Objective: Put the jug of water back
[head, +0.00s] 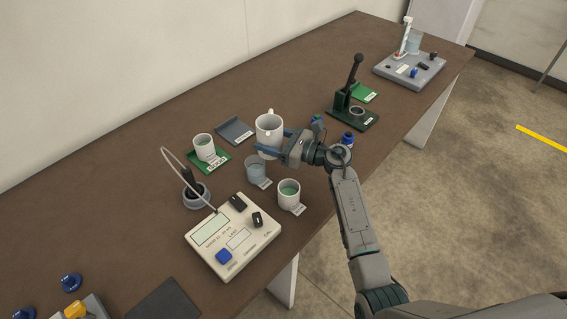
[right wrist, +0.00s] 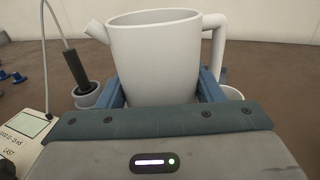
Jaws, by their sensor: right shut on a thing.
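The white jug (head: 268,122) has a spout and a handle. In the head view it is near the middle of the table, beside a grey labelled mat (head: 234,131). My right gripper (head: 271,143) is shut on the jug, with its blue fingers on either side of the body. The jug (right wrist: 153,58) looks upright in the right wrist view, spout to the left and handle to the right. Its base is hidden there, and I cannot tell whether it touches the table. The water inside is not visible. My left gripper is not in view.
A white cup (head: 204,146) stands on a green mat (head: 221,164). A meter (head: 240,262) and a dark green press (head: 366,121) flank this area. The grey mat is bare.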

